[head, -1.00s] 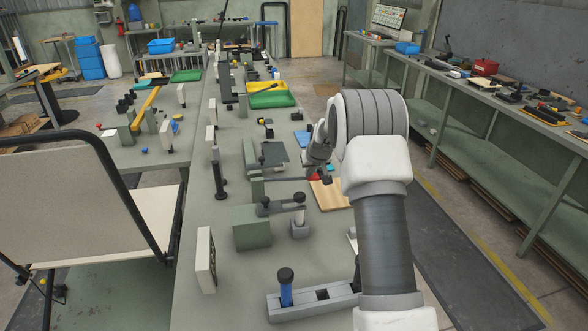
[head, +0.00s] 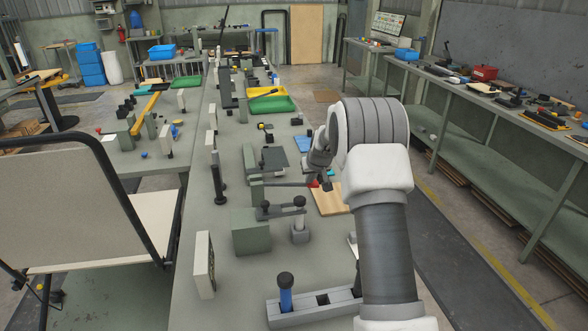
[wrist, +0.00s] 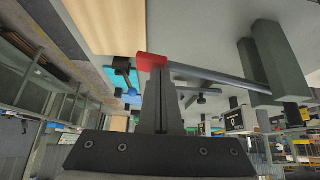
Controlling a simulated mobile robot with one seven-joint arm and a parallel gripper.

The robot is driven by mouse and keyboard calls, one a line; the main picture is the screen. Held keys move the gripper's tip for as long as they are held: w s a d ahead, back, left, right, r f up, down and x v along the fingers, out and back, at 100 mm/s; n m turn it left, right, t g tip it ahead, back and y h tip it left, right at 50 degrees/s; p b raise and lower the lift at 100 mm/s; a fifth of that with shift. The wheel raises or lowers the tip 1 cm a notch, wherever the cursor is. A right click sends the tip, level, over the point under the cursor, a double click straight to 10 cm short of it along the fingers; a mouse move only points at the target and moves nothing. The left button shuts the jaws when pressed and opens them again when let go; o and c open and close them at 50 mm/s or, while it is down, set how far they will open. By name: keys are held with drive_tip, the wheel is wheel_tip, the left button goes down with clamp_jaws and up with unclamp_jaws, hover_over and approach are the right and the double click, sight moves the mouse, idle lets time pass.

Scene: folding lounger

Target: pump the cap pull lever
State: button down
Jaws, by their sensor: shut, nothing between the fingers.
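The lever is a thin grey rod (head: 285,184) with a red end (head: 314,184), running sideways from a green post (head: 257,190) on the workbench. In the wrist view the rod (wrist: 215,77) slants from its red end (wrist: 152,62) to the grey-green post (wrist: 271,62). My gripper (head: 324,183) is shut and empty, at the red end of the rod. In the wrist view my closed fingertips (wrist: 161,72) overlap the red end; they look very close to it or touching. The arm hides part of the bench behind it.
A wooden board (head: 331,202) lies below the gripper. A green block with a linkage (head: 251,233) and a grey rack with a blue-handled tool (head: 286,297) stand nearer. A black-framed lounger (head: 75,205) is at the left. Trays (head: 272,104) lie farther back.

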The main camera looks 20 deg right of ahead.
wheel_tip(320, 180, up, 8)
drive_tip(key=p, duration=0.3)
drive_tip(key=shift+f+p, duration=0.2)
drive_tip(key=shift+p, duration=0.1)
idle(0.4)
wheel_tip(320, 180, up, 7)
drive_tip(key=p, duration=0.3)
drive_tip(key=shift+p, duration=0.3)
